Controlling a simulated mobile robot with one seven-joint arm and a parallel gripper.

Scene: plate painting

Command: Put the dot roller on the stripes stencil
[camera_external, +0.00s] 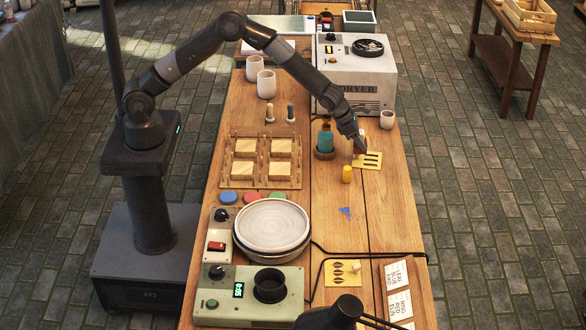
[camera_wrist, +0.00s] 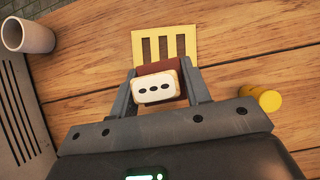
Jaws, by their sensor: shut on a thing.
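The dot roller (camera_wrist: 155,88) is a cream block with a row of dark dots and a reddish-brown part behind it. My gripper (camera_wrist: 160,78) is shut on it, one finger at each side. The stripes stencil (camera_wrist: 165,42) is a yellow card with dark slots, lying just beyond the roller in the wrist view; its near edge is hidden. In the external view the stencil (camera_external: 372,160) lies flat on the table, and my gripper (camera_external: 358,149) is low at its left edge. I cannot tell whether the roller touches the stencil.
A leaf-pattern stencil (camera_external: 335,281) lies nearer the front.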

